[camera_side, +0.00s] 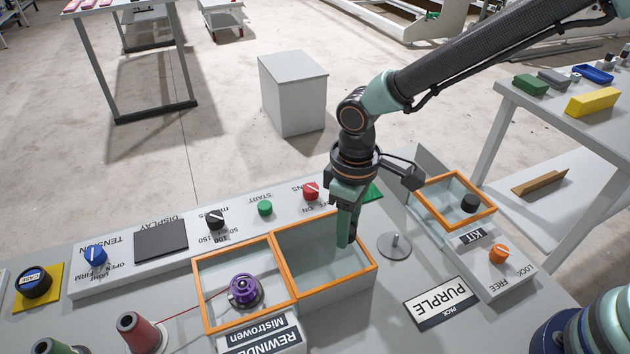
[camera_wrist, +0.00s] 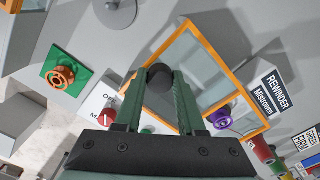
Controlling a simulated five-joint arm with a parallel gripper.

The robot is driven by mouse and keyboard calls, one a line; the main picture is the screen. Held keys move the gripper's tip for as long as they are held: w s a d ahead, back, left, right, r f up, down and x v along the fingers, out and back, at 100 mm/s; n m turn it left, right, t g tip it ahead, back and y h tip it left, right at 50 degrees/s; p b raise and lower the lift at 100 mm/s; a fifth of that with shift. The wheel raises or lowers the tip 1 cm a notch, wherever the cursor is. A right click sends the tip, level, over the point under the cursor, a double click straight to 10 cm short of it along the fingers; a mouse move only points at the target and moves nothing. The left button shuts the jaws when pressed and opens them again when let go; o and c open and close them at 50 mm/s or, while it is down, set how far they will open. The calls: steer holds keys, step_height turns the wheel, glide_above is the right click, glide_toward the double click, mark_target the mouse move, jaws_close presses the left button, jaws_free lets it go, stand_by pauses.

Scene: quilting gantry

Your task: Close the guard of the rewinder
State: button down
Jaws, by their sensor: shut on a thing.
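The rewinder (camera_side: 262,338) has a purple spool (camera_side: 244,289) inside an orange-edged bay. Beside it on the right is the clear guard (camera_side: 308,257), an orange-rimmed panel standing over the area next to the spool. The spool is not under this panel. My gripper (camera_side: 349,240) points down at the guard's right part, shut on its black knob. In the wrist view my gripper (camera_wrist: 160,84) has the round black knob (camera_wrist: 159,77) between its green fingers.
A grey metal disc with a post (camera_side: 394,246) stands right of the guard. The kit box (camera_side: 431,212) with its orange rim lies further right. A control panel with a red knob (camera_side: 311,191) and a green button (camera_side: 265,208) runs behind. Thread cones stand at the front left.

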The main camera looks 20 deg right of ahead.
steer(key=a, duration=1.4)
steer(key=shift+a+r, duration=0.1)
steer(key=shift+a, duration=0.15)
steer(key=c, duration=0.6)
jaws_free()
steer(key=shift+o, duration=0.5)
steer(key=shift+d, duration=0.1)
step_height(320, 180, up, 12)
